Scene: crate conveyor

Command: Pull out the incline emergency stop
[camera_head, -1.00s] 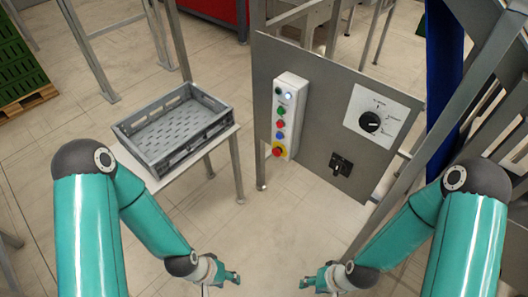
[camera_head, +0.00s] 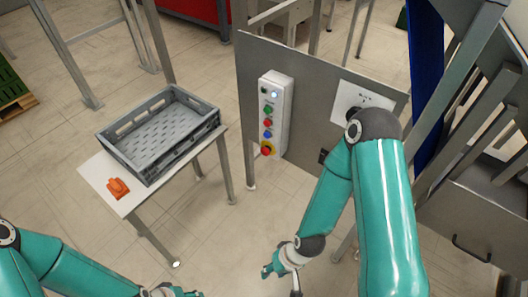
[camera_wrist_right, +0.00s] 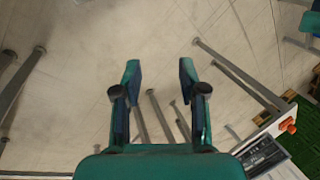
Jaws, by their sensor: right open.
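My right gripper (camera_head: 282,270) hangs over the floor, below and in front of the panel, well apart from the stop. The right wrist view shows its two fingers (camera_wrist_right: 160,68) spread and empty, with floor and table legs beyond. My left gripper (camera_head: 176,292) is low at the bottom edge, partly cut off, so its fingers cannot be judged. Which incline part the stop serves cannot be read.
A grey crate (camera_head: 205,127) stands on a white table (camera_head: 133,203) left of the panel, with an orange object (camera_head: 118,188) at the table's near corner. A rotary switch plate (camera_head: 352,95) is partly behind my right arm. Floor between table and panel is clear.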

